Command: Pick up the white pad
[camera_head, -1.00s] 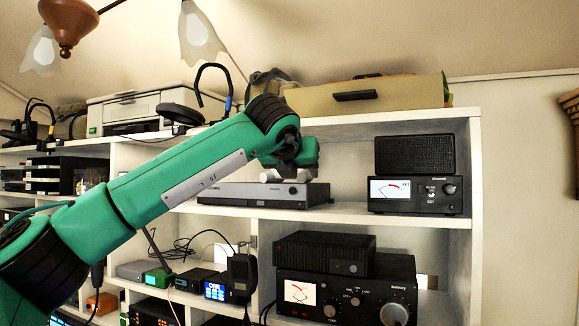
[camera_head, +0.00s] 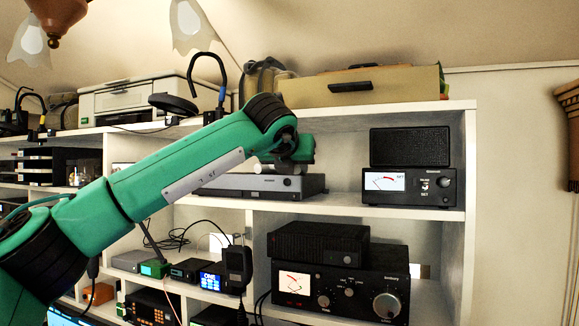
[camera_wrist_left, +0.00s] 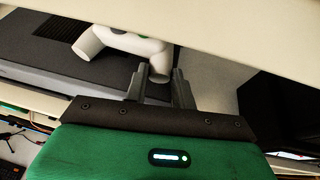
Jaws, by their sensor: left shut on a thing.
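The white pad (camera_wrist_left: 122,42) is a white game controller with two rounded grips. It shows in the left wrist view, over the top of a flat grey box (camera_wrist_left: 45,50). My left gripper (camera_wrist_left: 158,80) is shut on the pad's nearer grip, with one finger on each side. In the head view a small bit of the pad (camera_head: 264,169) shows under my left wrist, just above the grey box (camera_head: 255,186) on the middle shelf. My wrist hides most of it. I cannot tell whether the pad touches the box. My right gripper is not in view.
The upper shelf board (camera_head: 370,112) runs close above my left wrist. A black meter unit (camera_head: 410,187) with a speaker box on it stands to the right. The shelf is bare between the grey box and the meter unit. Radios fill the cubbies below.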

